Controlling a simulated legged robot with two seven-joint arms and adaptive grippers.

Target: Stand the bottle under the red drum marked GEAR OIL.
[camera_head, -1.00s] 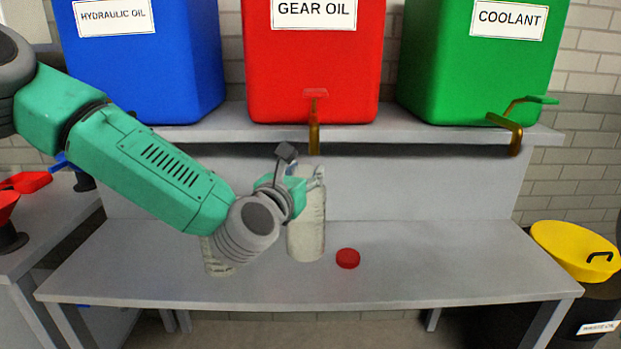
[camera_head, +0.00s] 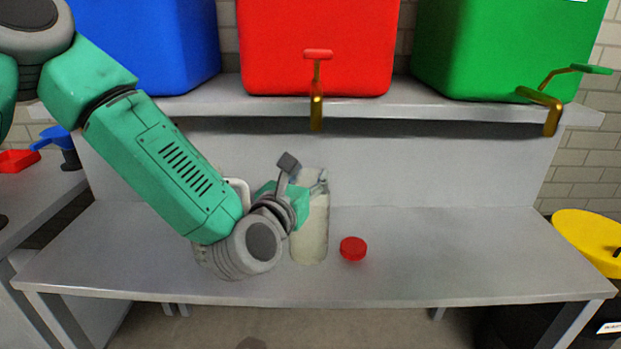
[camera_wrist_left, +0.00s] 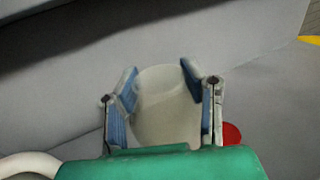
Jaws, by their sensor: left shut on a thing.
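The red drum (camera_head: 318,40) stands on the shelf with its brass tap (camera_head: 317,105) hanging over the shelf's front edge; its label is out of the frame now. A pale, cloudy bottle (camera_head: 312,232) stands upright on the bench below the tap, or very close to it; I cannot tell how exactly it lines up in depth. My left gripper (camera_head: 312,186) is shut around the bottle's upper part from the left. In the left wrist view the blue-padded fingers sit on both sides of the bottle (camera_wrist_left: 167,110). My right gripper is not in view.
A red cap (camera_head: 353,248) lies on the bench (camera_head: 430,260) just right of the bottle. A pale object, partly hidden, is behind my left arm. Blue (camera_head: 150,45) and green (camera_head: 500,50) drums flank the red one. A yellow funnel (camera_head: 590,240) is at right.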

